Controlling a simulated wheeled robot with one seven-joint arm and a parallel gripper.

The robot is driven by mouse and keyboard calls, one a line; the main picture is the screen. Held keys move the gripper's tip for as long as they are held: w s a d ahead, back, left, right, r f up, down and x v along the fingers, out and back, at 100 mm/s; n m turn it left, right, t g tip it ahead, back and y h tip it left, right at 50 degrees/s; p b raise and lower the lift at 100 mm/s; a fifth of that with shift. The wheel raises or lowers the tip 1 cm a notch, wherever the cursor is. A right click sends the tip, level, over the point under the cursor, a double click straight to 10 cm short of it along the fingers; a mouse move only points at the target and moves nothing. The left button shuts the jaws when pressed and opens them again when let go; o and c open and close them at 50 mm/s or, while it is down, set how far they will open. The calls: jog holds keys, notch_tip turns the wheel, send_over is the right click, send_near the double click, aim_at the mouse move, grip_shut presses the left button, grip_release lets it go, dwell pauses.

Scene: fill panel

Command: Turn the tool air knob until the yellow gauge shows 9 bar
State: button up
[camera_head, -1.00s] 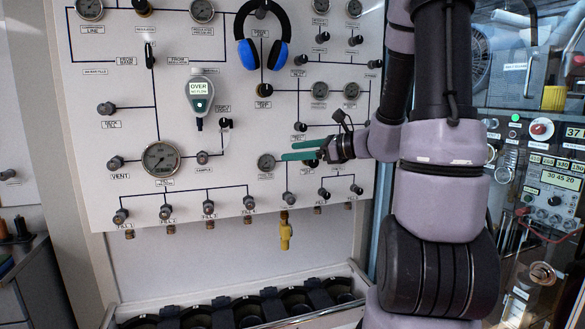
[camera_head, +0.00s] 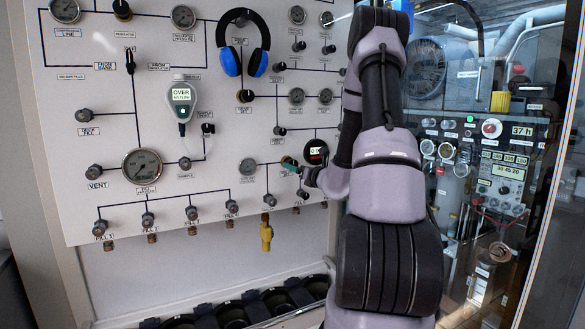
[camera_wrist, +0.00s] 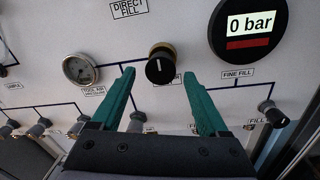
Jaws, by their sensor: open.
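My gripper (camera_wrist: 160,103) is open, its two green fingers on either side of a black knob (camera_wrist: 160,66) with a white mark pointing up. I cannot tell whether they touch it. The knob's label is partly hidden by the right finger. A round gauge labelled tool air pressure (camera_wrist: 79,69) is left of it; it also shows in the head view (camera_head: 247,168). In the head view the fingers (camera_head: 289,164) are at the panel, hiding the knob. A yellow fitting (camera_head: 266,234) hangs below the panel; no gauge face on it is readable.
A black round display (camera_wrist: 248,25) reads 0 bar, above a fine fill label; it also shows in the head view (camera_head: 316,152). A small fine fill side knob (camera_wrist: 275,115) sits lower right. Blue headphones (camera_head: 243,45) hang higher up. A glass-fronted cabinet (camera_head: 480,110) stands right.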

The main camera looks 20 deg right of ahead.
jog(key=shift+w+a, duration=0.1)
jog(key=shift+w, duration=1.3)
grip_shut()
jog(key=m, duration=0.4)
jog(key=shift+a, duration=0.1)
grip_release()
jog(key=s+d, duration=0.1)
jog(key=s, duration=0.9)
jog(key=shift+s, duration=0.4)
jog(key=shift+f, duration=0.1)
dwell(0.8)
